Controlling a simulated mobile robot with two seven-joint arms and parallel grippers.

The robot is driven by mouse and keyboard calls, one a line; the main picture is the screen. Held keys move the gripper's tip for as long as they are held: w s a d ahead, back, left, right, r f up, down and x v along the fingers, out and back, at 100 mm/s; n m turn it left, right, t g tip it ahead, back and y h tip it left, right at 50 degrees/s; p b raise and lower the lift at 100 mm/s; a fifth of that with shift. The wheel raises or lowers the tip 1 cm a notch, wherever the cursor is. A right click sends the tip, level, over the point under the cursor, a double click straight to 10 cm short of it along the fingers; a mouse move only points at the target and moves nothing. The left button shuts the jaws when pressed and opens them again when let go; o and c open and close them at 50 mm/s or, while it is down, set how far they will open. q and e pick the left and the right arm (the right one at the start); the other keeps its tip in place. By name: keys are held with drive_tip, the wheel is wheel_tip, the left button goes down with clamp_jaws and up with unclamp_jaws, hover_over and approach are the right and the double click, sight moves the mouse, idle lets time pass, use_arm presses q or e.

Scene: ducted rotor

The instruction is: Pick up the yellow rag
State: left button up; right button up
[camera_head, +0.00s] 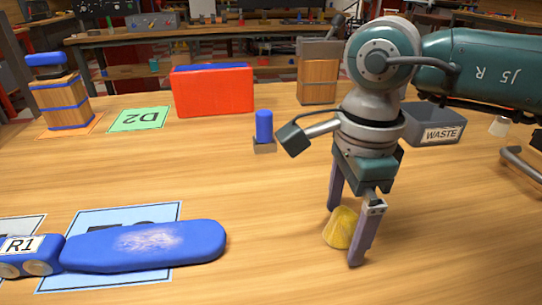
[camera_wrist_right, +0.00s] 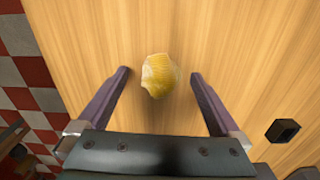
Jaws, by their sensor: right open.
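The yellow rag (camera_head: 341,228) lies crumpled on the wooden table, right of centre in the head view. My right gripper (camera_head: 345,236) points down over it, its two purple-grey fingers open on either side of the rag. In the right wrist view the rag (camera_wrist_right: 158,76) lies between and slightly beyond the open fingertips (camera_wrist_right: 160,73), with bare wood visible between it and each finger. No contact with the rag shows. My left gripper is not in view.
A blue paddle-shaped part (camera_head: 145,246) lies at the front left on a light-blue mat. A small blue peg on a block (camera_head: 264,130), a red box (camera_head: 212,92), a wooden container (camera_head: 318,75) and a grey WASTE bin (camera_head: 436,125) stand farther back. The front middle table is clear.

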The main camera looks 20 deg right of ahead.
sight(347, 212)
drive_tip(key=shift+c, duration=0.2)
drive_tip(key=c, duration=1.2)
drive_tip(key=shift+r, duration=0.1)
wheel_tip(347, 212, up, 20)
drive_tip(key=shift+p, duration=1.25)
